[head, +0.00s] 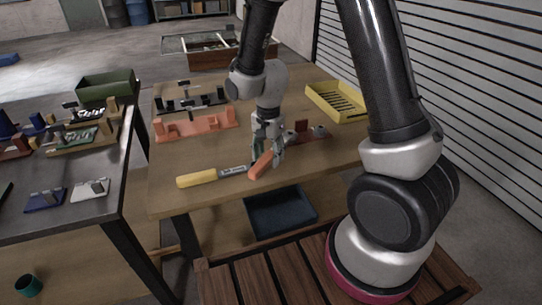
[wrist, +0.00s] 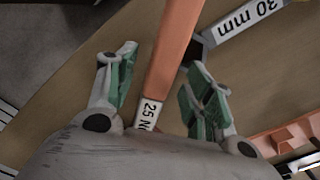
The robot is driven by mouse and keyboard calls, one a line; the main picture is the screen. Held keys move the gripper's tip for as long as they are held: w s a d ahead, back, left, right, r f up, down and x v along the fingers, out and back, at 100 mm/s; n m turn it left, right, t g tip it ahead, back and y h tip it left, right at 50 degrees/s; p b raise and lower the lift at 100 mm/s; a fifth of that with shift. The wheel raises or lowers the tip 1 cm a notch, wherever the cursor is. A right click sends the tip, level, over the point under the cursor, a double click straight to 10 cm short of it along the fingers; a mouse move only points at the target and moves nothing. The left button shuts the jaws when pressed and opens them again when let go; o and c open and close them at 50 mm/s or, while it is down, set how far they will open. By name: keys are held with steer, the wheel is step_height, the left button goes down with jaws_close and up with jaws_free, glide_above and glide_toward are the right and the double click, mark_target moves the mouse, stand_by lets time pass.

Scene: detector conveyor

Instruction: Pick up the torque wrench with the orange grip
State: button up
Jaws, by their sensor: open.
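The torque wrench with the orange grip (head: 260,166) lies on the wooden table near its front edge. In the wrist view its orange grip (wrist: 174,48) runs between my fingers, with a white label reading "25 N" towards my palm. My gripper (head: 267,152) points down over the wrench. Its green-padded fingers (wrist: 164,66) are open, one on each side of the wrench, and no grip on it shows. The wrench's far end is hidden under my gripper in the head view.
A yellow-handled tool (head: 197,178) lies close on the left; its shaft, labelled "30 mm" (wrist: 245,20), reaches almost to the orange grip. An orange rack (head: 195,125), a yellow tray (head: 337,103) and a red-brown holder (head: 312,135) stand behind. A dark blue bin (head: 282,213) sits below.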

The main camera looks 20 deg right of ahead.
steer(key=shift+f, duration=0.2)
jaws_close()
step_height(320, 180, up, 8)
steer(key=shift+r, duration=0.1)
steer(key=shift+s+d+r+n, duration=0.35)
steer(key=shift+s+d+n, duration=0.1)
steer(key=shift+d+n, duration=0.05)
steer(key=shift+s+d+f+n, duration=0.3)
steer(key=shift+s+d+n, duration=0.1)
steer(key=shift+n, duration=0.1)
steer(key=shift+g, duration=0.3)
